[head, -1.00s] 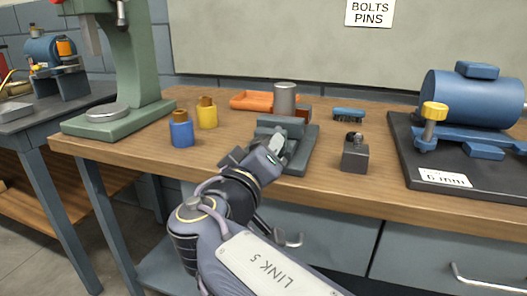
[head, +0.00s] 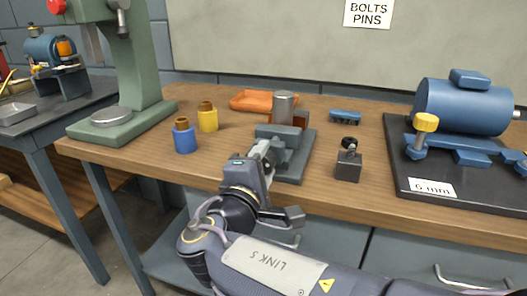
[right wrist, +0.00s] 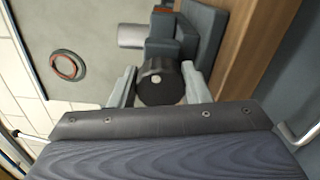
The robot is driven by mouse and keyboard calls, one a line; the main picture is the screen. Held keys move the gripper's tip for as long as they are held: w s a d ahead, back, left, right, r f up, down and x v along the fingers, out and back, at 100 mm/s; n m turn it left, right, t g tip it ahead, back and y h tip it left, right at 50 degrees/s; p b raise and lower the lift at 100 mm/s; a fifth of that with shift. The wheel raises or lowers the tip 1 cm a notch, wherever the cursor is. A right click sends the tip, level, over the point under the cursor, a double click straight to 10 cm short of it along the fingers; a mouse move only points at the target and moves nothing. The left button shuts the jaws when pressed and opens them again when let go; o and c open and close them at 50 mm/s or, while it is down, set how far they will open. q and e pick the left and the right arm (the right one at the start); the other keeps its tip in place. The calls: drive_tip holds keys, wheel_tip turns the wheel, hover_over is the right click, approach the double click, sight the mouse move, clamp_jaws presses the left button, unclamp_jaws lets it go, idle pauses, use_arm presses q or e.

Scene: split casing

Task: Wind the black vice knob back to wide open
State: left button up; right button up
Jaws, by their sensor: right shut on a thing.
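The grey-blue vice (head: 297,160) stands near the front edge of the wooden bench. A metal cylinder (head: 283,106) stands upright at its jaws; whether they touch it is hard to tell. My right gripper (head: 268,152) reaches the vice's front from below. In the right wrist view, the black vice knob (right wrist: 160,82), with a pale dot on its end, sits between the two fingers of the gripper (right wrist: 158,86), which is shut on it. The vice body (right wrist: 196,35) and the cylinder (right wrist: 131,36) show beyond. In the head view the knob is hidden by the gripper. My left gripper is out of view.
A dark block with a black knob (head: 348,165) stands right of the vice. Blue (head: 185,140) and yellow (head: 208,119) pots stand left. A blue motor (head: 460,105) on a dark plate stands right.

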drive_tip(key=n+p, duration=0.3)
drive_tip(key=p, duration=0.1)
drive_tip(key=n+p, duration=0.7)
drive_tip(key=p, duration=0.1)
drive_tip(key=shift+a+r+n, duration=0.1)
drive_tip(key=shift+r+n, duration=0.2)
drive_tip(key=shift+n, duration=0.1)
drive_tip(key=shift+f+n+p, duration=0.2)
drive_tip(key=shift+n+p, duration=1.1)
drive_tip(key=shift+p, duration=0.05)
drive_tip(key=o, duration=1)
drive_tip(key=v, duration=0.7)
drive_tip(key=shift+s+a, duration=0.15)
drive_tip(key=shift+s, duration=0.2)
